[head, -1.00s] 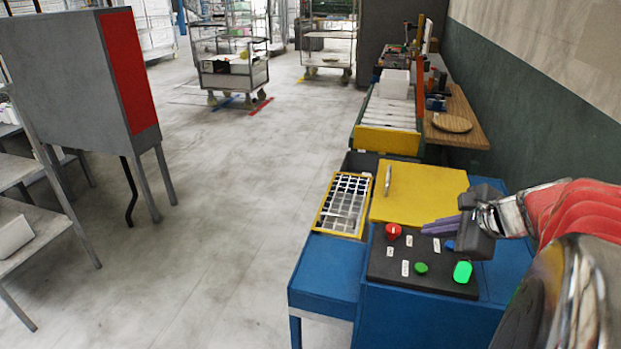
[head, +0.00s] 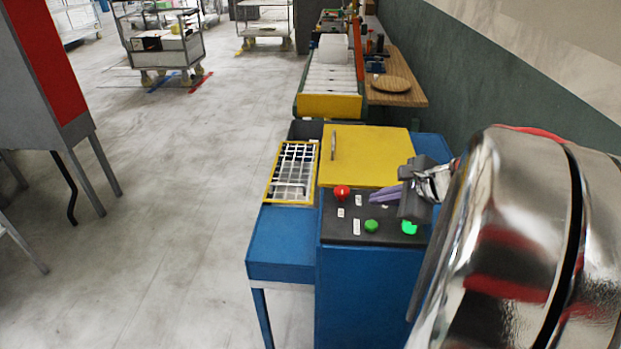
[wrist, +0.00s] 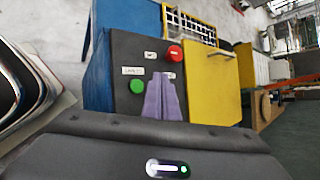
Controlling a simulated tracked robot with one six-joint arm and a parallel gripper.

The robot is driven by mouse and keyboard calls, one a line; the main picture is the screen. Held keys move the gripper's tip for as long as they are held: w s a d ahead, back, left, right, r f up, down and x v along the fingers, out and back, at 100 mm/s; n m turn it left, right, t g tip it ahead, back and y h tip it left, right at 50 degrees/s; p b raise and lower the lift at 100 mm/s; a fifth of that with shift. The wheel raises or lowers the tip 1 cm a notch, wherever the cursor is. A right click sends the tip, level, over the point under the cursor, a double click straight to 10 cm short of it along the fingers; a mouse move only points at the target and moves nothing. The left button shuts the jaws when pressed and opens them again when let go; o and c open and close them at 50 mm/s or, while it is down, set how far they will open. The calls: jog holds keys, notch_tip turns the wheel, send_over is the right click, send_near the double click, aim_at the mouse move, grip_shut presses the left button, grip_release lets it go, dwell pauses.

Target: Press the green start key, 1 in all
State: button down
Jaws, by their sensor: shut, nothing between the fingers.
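The dark control panel (head: 345,228) on the blue machine carries a round green key (head: 372,226) near its front edge. This green key also shows in the wrist view (wrist: 136,86), left of my fingers, with a white label above it. A red knob (head: 341,192) stands at the panel's back left and shows in the wrist view (wrist: 175,53). My gripper (head: 373,197) is shut and empty, its purple fingers over the panel behind the green key. Whether the fingertips touch the panel cannot be told.
A yellow lid (head: 372,155) with a handle lies behind the panel. A yellow-framed grid (head: 268,185) is to its left. A roller conveyor (head: 331,82) and a wooden bench (head: 412,92) stand farther back along the wall.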

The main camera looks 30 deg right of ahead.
aim_at(375, 227)
jog(key=shift+f, duration=2.4)
jog(key=shift+f, duration=0.1)
jog(key=shift+f, duration=0.25)
jog(key=shift+f, duration=0.5)
dwell(1.2)
jog(key=shift+r, duration=0.95)
